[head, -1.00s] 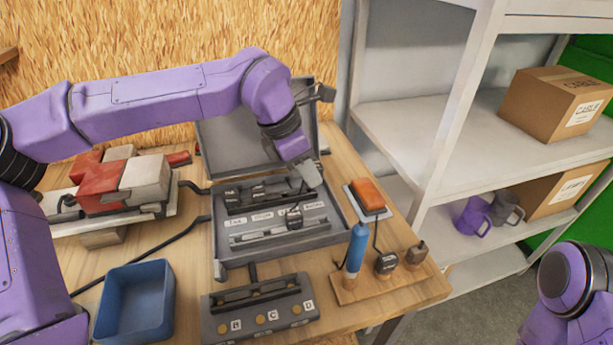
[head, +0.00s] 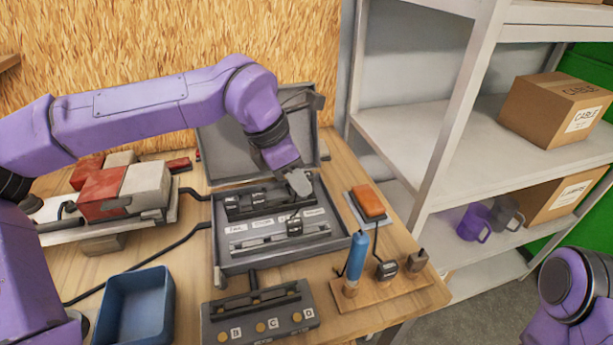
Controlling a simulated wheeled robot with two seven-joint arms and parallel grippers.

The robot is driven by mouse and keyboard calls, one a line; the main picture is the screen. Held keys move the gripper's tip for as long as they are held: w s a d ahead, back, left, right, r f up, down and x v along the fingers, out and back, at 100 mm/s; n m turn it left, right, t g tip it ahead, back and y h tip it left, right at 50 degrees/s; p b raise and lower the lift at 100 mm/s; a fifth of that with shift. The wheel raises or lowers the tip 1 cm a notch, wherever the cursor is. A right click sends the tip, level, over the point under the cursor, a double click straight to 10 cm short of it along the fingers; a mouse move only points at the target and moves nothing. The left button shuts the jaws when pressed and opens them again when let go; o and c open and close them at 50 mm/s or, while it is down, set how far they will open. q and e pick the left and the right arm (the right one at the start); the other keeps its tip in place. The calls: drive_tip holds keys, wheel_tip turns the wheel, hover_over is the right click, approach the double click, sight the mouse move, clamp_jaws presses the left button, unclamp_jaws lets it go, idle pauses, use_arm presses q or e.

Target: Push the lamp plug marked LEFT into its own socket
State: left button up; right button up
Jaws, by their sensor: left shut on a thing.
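My left gripper (head: 299,184) is over the right part of the open grey case (head: 221,262), by the far row of dark plug-like blocks (head: 256,198). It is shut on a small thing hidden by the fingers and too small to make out. Nearer in the case is a strip of white labels (head: 263,222), with a dark block (head: 294,226) at its right part. The lettering is too small to read, so I cannot tell which plug or socket is LEFT. My right gripper is out of view.
In front of the case stands a grey block marked B, C, D (head: 260,313). A wooden stand (head: 400,288) holds a blue-handled tool (head: 356,256). A blue bin (head: 135,303) is front left; an orange block (head: 368,201) is right. Shelves (head: 420,150) stand beyond.

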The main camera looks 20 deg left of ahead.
use_arm(q)
drive_tip(key=w+a+f+p, duration=0.3)
drive_tip(key=w+a, duration=0.3)
drive_tip(key=a, duration=0.1)
drive_tip(key=shift+w+f+p, duration=0.35)
drive_tip(key=shift+p, duration=0.05)
drive_tip(key=shift+f+b, duration=0.9)
drive_tip(key=shift+f, duration=0.85)
drive_tip(key=shift+f, duration=0.45)
drive_tip(key=shift+f, duration=0.5)
